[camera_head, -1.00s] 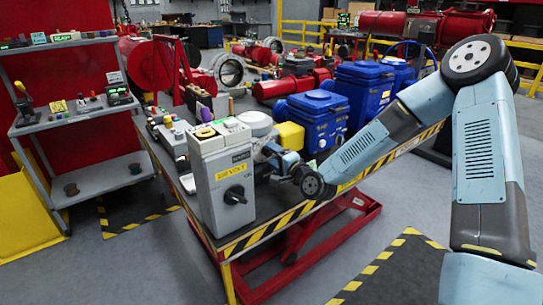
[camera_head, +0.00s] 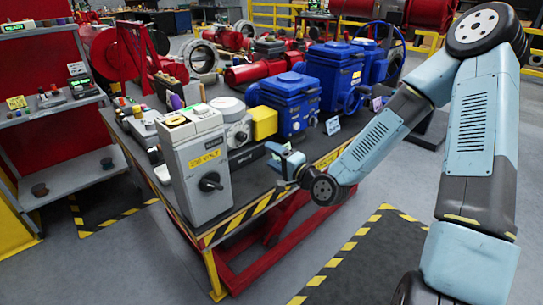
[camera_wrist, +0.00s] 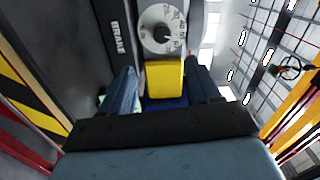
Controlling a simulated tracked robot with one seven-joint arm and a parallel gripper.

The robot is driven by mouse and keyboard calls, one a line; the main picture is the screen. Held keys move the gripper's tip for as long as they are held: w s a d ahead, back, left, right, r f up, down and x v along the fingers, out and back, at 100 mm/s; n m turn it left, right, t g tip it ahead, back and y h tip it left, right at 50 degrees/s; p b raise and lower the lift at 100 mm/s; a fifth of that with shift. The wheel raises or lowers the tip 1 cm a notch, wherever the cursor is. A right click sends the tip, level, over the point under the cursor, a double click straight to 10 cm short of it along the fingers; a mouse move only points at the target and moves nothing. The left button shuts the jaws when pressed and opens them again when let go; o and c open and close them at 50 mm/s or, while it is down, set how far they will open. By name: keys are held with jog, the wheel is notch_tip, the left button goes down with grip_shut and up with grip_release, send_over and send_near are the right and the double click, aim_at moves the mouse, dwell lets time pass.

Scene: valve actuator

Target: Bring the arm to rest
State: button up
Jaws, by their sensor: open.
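My gripper (camera_head: 278,153) is open and empty at the front edge of the workbench (camera_head: 250,209), in front of the yellow block (camera_head: 263,122). My arm bends at a high elbow on the right and reaches down-left to it. In the wrist view the two dark fingers of my gripper (camera_wrist: 162,80) stand apart. The yellow block (camera_wrist: 165,80) and a round dial (camera_wrist: 162,28) on a grey unit marked BRAKE show beyond and between them. I see no contact, but the exact gap to the block is hard to tell.
A grey control box (camera_head: 197,170) with a black knob stands left of my gripper. Blue actuators (camera_head: 290,105) stand behind it on the striped bench. A grey shelf (camera_head: 75,165) is at the left. The floor at the front has a striped mat (camera_head: 350,262).

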jog(key=s+d+r+n+g+h, duration=0.1)
jog(key=d+r+n+g+h, duration=0.15)
jog(key=d+n+h, duration=0.4)
jog(key=s+d+r+n+g+h, duration=0.1)
jog(key=s+d+r+g+h, duration=0.2)
jog(key=d, duration=0.6)
jog(key=s+d+r+g+h, duration=0.1)
jog(key=s+d+r, duration=0.3)
jog(key=s+r, duration=0.4)
jog(key=s+d+r+h, duration=0.2)
jog(key=s+d+r, duration=0.3)
jog(key=s, duration=0.8)
notch_tip(320, 180, up, 3)
jog(key=shift+s+d+f+g, duration=0.1)
jog(key=shift+s+d+g, duration=0.05)
jog(key=shift+s+g, duration=0.2)
